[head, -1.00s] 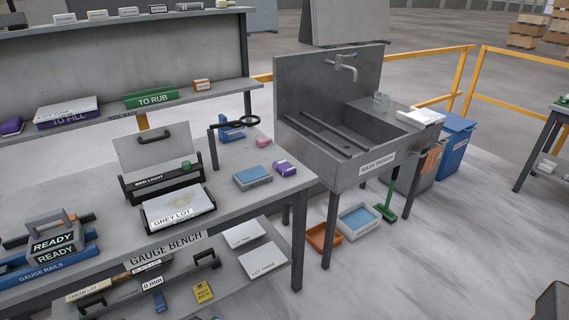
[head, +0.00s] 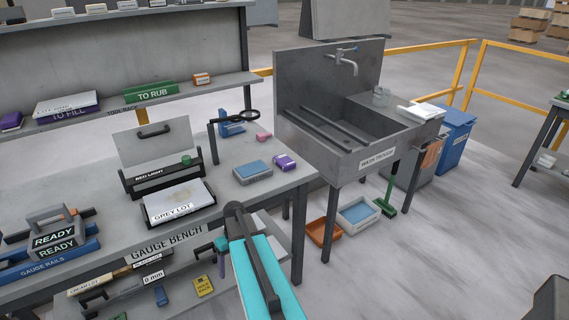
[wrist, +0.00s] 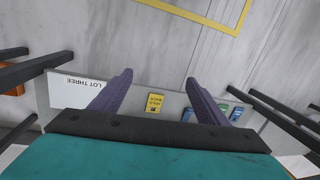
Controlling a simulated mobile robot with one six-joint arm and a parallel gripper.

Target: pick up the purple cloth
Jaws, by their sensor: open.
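No thing that is clearly a purple cloth shows. A small purple item (head: 285,163) with a pale patch lies on the bench top near its right end, beside a blue-topped grey block; I cannot tell whether it is cloth. Another purple item (head: 11,121) sits at the left end of the rack shelf. My gripper (wrist: 159,80) is open and empty in the wrist view, its two purple fingers apart, pointing down above the lower shelf. In the head view, my teal arm rises in front of the bench's right part, and the fingers show only in small part.
The gauge bench (head: 100,262) has a lower shelf with a yellow card (head: 203,286) and a white LOT THREE plate (wrist: 75,92). A wash trough (head: 350,165) stands right of the bench, with an orange tray (head: 323,232) beneath. Open floor lies at front right.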

